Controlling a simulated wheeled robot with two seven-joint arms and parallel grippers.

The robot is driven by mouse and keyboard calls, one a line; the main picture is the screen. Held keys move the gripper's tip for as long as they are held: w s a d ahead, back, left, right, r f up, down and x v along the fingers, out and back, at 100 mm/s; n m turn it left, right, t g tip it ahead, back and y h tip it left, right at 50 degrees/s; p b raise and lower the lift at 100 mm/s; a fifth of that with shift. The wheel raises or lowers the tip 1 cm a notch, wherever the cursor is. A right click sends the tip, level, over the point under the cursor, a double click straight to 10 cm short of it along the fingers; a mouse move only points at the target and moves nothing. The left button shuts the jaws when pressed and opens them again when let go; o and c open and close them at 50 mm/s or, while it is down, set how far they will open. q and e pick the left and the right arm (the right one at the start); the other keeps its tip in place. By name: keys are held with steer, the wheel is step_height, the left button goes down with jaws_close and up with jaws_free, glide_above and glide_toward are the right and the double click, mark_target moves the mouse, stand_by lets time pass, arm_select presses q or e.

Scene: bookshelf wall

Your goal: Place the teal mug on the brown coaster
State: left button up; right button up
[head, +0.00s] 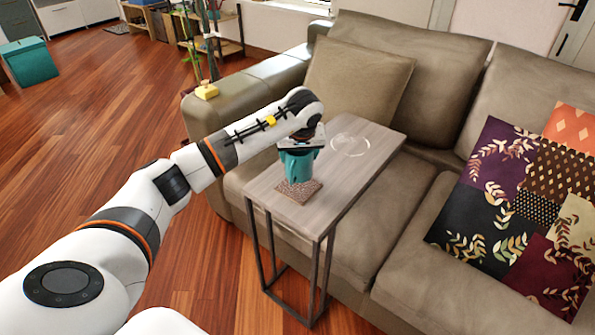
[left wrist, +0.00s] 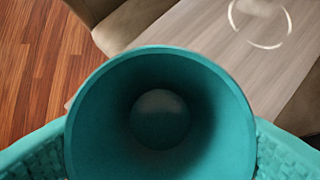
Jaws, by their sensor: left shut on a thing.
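The teal mug (head: 299,167) is upright in my left gripper (head: 302,150), at the near end of a small wooden side table. My left gripper is shut on the mug; the mug's open rim and empty inside (left wrist: 160,115) fill the middle of the left wrist view. The brown coaster (head: 298,192) lies on the tabletop, directly under the mug in the head view. I cannot tell whether the mug touches it. The coaster is hidden in the left wrist view. My right gripper is not in view.
The side table (head: 345,185) stands against a grey-brown sofa (head: 425,240). A clear round glass item (head: 350,145) is farther back on the tabletop, with free space around it.

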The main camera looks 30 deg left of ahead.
mark_target(299, 166)
arm_select(q)
steer(key=shift+f, duration=0.25)
step_height(299, 166, down, 3)
steer(key=shift+f, duration=0.3)
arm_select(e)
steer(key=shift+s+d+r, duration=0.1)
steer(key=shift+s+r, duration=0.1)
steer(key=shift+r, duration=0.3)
arm_select(q)
steer(key=shift+b, duration=0.3)
steer(key=o, duration=0.8)
steer(key=shift+f, duration=0.15)
steer(key=o, duration=0.4)
steer(key=shift+s, duration=0.1)
steer(key=shift+c, duration=0.2)
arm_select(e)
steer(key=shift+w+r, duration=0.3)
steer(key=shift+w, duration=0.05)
